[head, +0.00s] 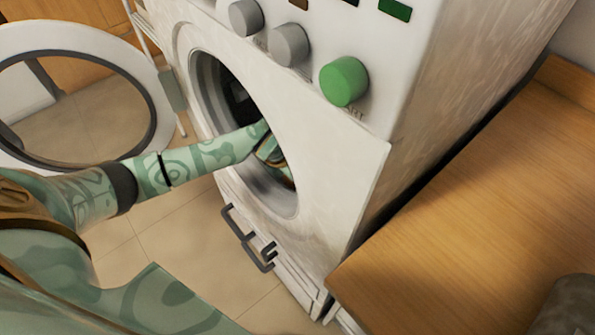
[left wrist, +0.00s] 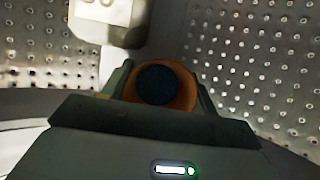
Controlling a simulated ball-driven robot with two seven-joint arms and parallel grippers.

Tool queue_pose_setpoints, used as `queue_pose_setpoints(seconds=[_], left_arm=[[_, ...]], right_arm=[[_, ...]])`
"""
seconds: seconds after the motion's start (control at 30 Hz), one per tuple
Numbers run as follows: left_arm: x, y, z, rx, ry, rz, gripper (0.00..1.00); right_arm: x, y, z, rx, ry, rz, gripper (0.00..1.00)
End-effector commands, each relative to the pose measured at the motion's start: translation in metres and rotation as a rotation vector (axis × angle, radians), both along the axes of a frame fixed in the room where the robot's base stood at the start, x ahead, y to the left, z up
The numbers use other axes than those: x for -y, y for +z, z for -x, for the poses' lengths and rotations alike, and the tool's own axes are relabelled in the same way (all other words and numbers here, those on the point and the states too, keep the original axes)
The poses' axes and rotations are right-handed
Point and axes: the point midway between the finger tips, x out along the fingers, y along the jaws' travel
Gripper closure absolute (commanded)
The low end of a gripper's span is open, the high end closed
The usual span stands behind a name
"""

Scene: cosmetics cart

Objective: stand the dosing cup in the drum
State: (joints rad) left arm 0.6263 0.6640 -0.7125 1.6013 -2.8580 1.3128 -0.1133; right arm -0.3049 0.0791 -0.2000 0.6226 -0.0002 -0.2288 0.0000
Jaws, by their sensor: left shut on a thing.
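The dosing cup (left wrist: 186,88) is orange with a dark round middle. In the left wrist view it sits between the two fingers of my left gripper (left wrist: 160,88), which is shut on it. The drum (left wrist: 262,60) has a perforated metal wall that surrounds the cup in that view. In the head view my left arm reaches through the washer's round opening, and the left gripper (head: 272,152) is partly inside it. The cup cannot be made out there. Whether the cup touches the drum floor cannot be told. My right gripper is not in view.
A pale block-like part (left wrist: 108,22) juts from the drum wall above the cup. The washer's door (head: 150,110) stands open at the left. The washer's front (head: 330,185) has several knobs above. A wooden worktop (head: 470,220) is at the right.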

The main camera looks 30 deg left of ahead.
Motion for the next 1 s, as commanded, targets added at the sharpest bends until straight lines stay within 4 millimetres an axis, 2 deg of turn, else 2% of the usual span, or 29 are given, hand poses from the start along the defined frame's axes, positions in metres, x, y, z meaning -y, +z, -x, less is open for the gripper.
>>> queue_pose_setpoints(seconds=[0.03,0.2,0.4,0.43,0.73,0.87,1.0], left_arm=[[0.0,-0.007,0.0,-0.002,0.001,0.001,0.64],[0.0,-0.003,0.0,0.002,0.0,0.001,0.64],[0.0,-0.007,0.0,0.001,0.0,0.0,0.64],[0.0,-0.007,0.0,0.001,0.0,0.0,0.33],[0.0,-0.005,0.0,0.002,0.0,0.001,0.32],[-0.002,0.01,0.002,0.006,-0.001,-0.001,0.32],[-0.006,0.043,0.013,0.011,0.0,-0.001,0.32]], right_arm=[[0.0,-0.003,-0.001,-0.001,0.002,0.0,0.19],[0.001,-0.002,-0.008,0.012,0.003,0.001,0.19],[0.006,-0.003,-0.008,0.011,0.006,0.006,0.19],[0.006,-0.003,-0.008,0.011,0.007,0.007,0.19],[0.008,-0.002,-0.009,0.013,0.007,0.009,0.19],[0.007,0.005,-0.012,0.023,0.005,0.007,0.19],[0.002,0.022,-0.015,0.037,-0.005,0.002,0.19]])
